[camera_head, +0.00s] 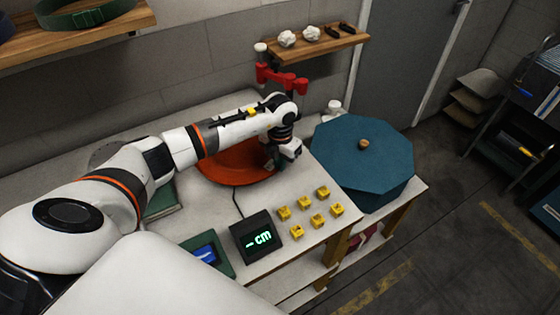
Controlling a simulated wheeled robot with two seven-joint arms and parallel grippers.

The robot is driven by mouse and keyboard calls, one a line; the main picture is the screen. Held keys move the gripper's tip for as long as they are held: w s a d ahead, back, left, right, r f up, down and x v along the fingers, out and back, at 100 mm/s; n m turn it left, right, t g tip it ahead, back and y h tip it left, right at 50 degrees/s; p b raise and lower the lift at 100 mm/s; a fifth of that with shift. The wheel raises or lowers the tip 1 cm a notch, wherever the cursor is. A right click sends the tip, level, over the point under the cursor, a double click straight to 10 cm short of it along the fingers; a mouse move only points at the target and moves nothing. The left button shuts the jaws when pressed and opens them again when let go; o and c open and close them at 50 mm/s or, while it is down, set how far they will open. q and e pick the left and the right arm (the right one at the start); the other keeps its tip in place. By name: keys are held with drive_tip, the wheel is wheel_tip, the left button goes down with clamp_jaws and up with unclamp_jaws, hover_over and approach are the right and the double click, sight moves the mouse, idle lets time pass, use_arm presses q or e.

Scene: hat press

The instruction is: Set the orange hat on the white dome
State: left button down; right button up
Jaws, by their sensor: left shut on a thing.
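The orange hat (235,172) lies low over the white worktable, beneath my left forearm, which hides part of it. My left gripper (272,164) is at the right edge of the hat and shut on its rim. I cannot tell whether the hat touches the surface below it. I cannot make out the white dome; my arm and the hat cover that part of the table. My right gripper is not in view.
A red press part (281,80) stands behind my left wrist. A blue octagonal box (362,160) stands to the right. Several yellow blocks (310,211) and a black display (256,236) sit in front. A shelf (318,47) hangs on the wall behind.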

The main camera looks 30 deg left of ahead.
use_arm(q)
drive_tip(key=shift+f, duration=0.15)
drive_tip(key=c, duration=1.4)
unclamp_jaws()
drive_tip(key=shift+c, duration=0.2)
wheel_tip(320, 180, up, 12)
drive_tip(key=b, duration=0.2)
drive_tip(key=shift+s, duration=0.1)
